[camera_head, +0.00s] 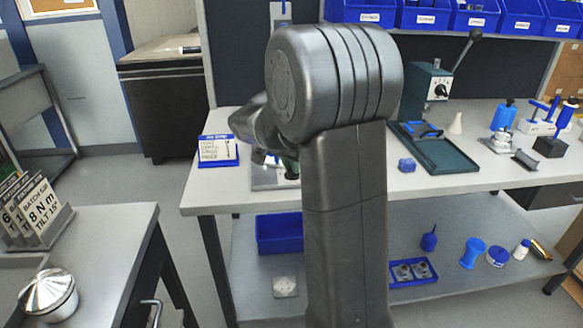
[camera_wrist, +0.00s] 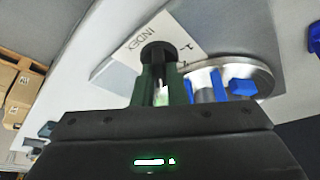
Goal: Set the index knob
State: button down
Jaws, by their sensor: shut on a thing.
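The index knob (camera_wrist: 158,50) is a dark round knob on a pale plate (camera_wrist: 118,72) lettered INDEX, with small marks beside it, in the wrist view. My gripper (camera_wrist: 160,82) has its green fingers closed at the knob, and they hide part of it. A pale piece shows between the fingers. The exact setting of the knob cannot be read. In the head view my arm hides the knob, and only part of the plate (camera_head: 268,183) shows on the bench.
A round metal part (camera_wrist: 240,72) with blue pieces is close right of my fingers. A blue-framed card (camera_head: 218,151) stands left of the plate.

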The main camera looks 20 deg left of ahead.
jog(key=m+h, duration=0.1)
jog(key=m, duration=0.1)
jog(key=m+h, duration=0.1)
jog(key=m, duration=0.2)
jog(key=shift+a+m+g, duration=0.15)
jog(key=shift+m+g, duration=0.15)
jog(key=shift+g, duration=0.1)
dwell(0.3)
jog(key=c, duration=1.5)
grip_release()
jog(key=shift+o, duration=0.2)
jog(key=shift+r, duration=0.1)
jog(key=p+v, duration=0.2)
jog(key=v, duration=1.1)
jog(key=shift+a+r, duration=0.25)
jog(key=shift+r, duration=0.05)
jog(key=shift+f, duration=0.1)
